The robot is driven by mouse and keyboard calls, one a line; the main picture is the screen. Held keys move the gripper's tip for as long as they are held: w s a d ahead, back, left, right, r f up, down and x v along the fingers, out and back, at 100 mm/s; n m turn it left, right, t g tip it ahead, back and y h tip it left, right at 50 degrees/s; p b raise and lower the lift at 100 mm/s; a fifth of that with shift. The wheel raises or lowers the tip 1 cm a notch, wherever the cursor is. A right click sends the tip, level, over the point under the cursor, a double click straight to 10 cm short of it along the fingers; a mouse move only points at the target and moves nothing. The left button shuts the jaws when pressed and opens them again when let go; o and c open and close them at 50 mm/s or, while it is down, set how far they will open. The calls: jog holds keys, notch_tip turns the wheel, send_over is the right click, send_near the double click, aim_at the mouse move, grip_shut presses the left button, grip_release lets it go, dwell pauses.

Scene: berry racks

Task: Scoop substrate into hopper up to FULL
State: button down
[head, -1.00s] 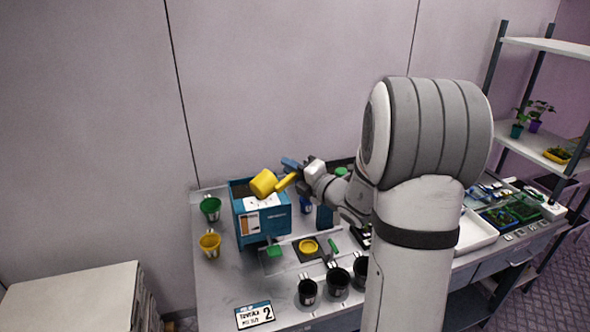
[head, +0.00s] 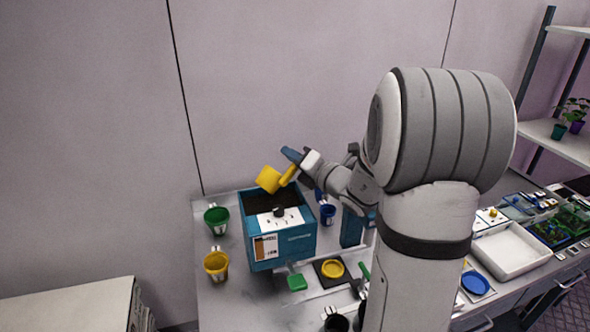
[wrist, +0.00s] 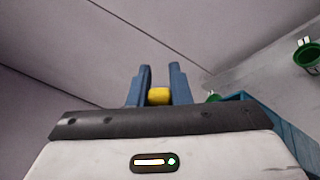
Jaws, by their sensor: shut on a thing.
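The blue hopper (head: 282,246) stands on the bench, with dark substrate (head: 262,201) showing in its open top. A white panel with small marks and a dark knob is on its upper front. My gripper (head: 291,166) is shut on the handle of a yellow scoop (head: 270,179). The scoop is tilted over the back of the hopper opening. What is inside the scoop is hidden. In the wrist view the blue fingers (wrist: 159,90) close around the yellow handle (wrist: 159,96), and a hopper edge (wrist: 262,108) shows at right. I cannot read the hopper's fill marks.
A green pot (head: 216,220) and a yellow pot (head: 216,265) stand left of the hopper. A blue pot (head: 327,214) stands at its right. A green scoop (head: 296,281) and a yellow dish (head: 332,268) lie in front. A white tray (head: 510,250) is at right.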

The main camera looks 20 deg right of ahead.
jog(key=shift+s+a+r+n+b, duration=0.45)
jog(key=shift+a+r+n+b, duration=0.45)
jog(key=shift+n+b, duration=0.8)
jog(key=shift+s+a+r+n+b, duration=0.45)
jog(key=shift+a+r+n+b, duration=0.45)
jog(key=shift+n+b, duration=0.8)
jog(key=shift+s+a+r+n+b, duration=0.55)
jog(key=shift+a+n+b, duration=0.65)
jog(key=shift+n, duration=0.8)
jog(key=shift+w+d+r, duration=0.1)
jog(key=shift+d, duration=0.05)
